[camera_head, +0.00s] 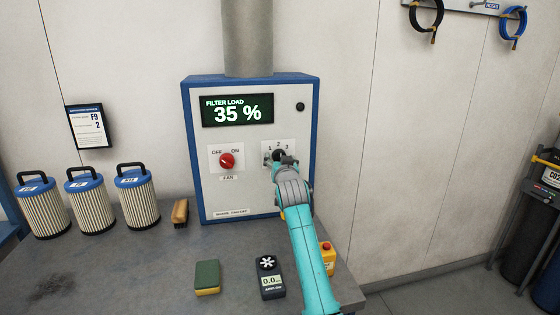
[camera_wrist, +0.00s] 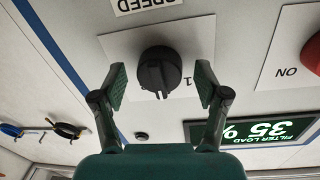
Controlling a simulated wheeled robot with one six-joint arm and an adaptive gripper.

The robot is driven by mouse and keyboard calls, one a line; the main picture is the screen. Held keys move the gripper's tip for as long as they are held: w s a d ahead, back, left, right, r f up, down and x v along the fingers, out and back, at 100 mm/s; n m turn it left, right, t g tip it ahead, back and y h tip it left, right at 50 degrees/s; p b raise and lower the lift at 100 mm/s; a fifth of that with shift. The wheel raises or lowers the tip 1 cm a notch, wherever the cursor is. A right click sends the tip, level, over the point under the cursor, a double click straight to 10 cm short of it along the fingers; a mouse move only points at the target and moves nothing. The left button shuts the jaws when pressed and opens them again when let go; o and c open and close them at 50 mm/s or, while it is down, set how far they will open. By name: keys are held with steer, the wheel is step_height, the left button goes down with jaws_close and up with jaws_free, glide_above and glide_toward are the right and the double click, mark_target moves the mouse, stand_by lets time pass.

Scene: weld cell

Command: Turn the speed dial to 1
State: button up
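The black speed dial (camera_wrist: 158,68) sits on a white plate on the fan panel, upside down in the wrist view. Its ridge points down in that picture, and the printed 1 is to its right. In the head view the dial (camera_head: 279,155) is mostly hidden by my gripper (camera_head: 279,163), with 1, 2, 3 printed above it. In the wrist view my gripper (camera_wrist: 161,82) is open, one finger on each side of the dial, with visible gaps between the pads and the knob. The display (camera_head: 237,111) reads FILTER LOAD 35 %.
A red OFF/ON fan knob (camera_head: 227,161) is left of the dial. On the bench (camera_head: 120,270) are several filters (camera_head: 88,203), a brush (camera_head: 180,212), a sponge (camera_head: 207,277), an airflow meter (camera_head: 269,278) and a yellow box with a red button (camera_head: 327,257).

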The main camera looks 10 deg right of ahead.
steer(key=c, duration=1.1)
steer(key=shift+n, duration=0.5)
steer(key=n, duration=0.3)
steer(key=shift+n, duration=0.4)
steer(key=n, duration=0.4)
steer(key=shift+t, duration=0.3)
steer(key=shift+n, duration=0.4)
steer(key=shift+f, duration=0.1)
steer(key=o, duration=1.2)
steer(key=shift+c, duration=0.2)
